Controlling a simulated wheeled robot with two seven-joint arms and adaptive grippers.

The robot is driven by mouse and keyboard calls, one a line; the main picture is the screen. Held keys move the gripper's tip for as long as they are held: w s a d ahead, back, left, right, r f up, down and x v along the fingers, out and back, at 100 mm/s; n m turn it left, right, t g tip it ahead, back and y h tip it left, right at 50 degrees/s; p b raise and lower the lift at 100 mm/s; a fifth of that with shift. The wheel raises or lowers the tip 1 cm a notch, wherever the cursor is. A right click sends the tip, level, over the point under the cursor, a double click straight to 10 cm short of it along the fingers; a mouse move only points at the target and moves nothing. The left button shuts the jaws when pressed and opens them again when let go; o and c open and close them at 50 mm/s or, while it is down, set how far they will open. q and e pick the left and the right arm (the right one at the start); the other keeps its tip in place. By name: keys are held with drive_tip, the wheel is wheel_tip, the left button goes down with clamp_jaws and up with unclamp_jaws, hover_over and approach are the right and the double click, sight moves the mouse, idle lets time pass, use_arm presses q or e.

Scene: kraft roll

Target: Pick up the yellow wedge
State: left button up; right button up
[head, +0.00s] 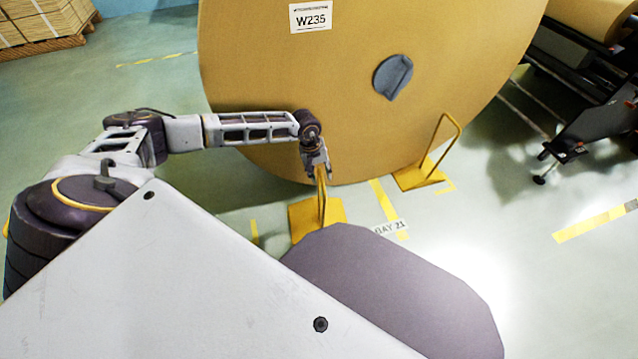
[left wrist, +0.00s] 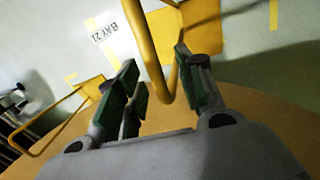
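A yellow wedge (head: 303,217) with an upright loop handle stands on the floor in front of the big kraft roll (head: 300,90). My left gripper (head: 317,168) is above it, at the top of its handle. In the left wrist view the yellow handle (left wrist: 146,40) passes between the green-padded fingers (left wrist: 157,62). The fingers are apart, with gaps showing beside the handle. The wedge's lower part is partly hidden by my own body in the head view. A second yellow wedge (head: 420,175) with a loop handle stands to the right by the roll; it also shows in the left wrist view (left wrist: 88,88). My right gripper is out of view.
The roll carries a W235 label (head: 311,16) and a grey core plug (head: 393,76). A floor label, BAY 21 (head: 390,227), lies between yellow floor marks. A dark machine (head: 590,130) stands at the right. A loaded pallet (head: 45,25) is at the far left. Floor at the right front is clear.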

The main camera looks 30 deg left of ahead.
use_arm(q)
drive_tip(key=shift+f, duration=0.2)
drive_tip(key=shift+c, duration=0.3)
clamp_jaws()
idle(0.4)
drive_tip(key=shift+w+r, duration=0.1)
drive_tip(key=shift+w, duration=0.05)
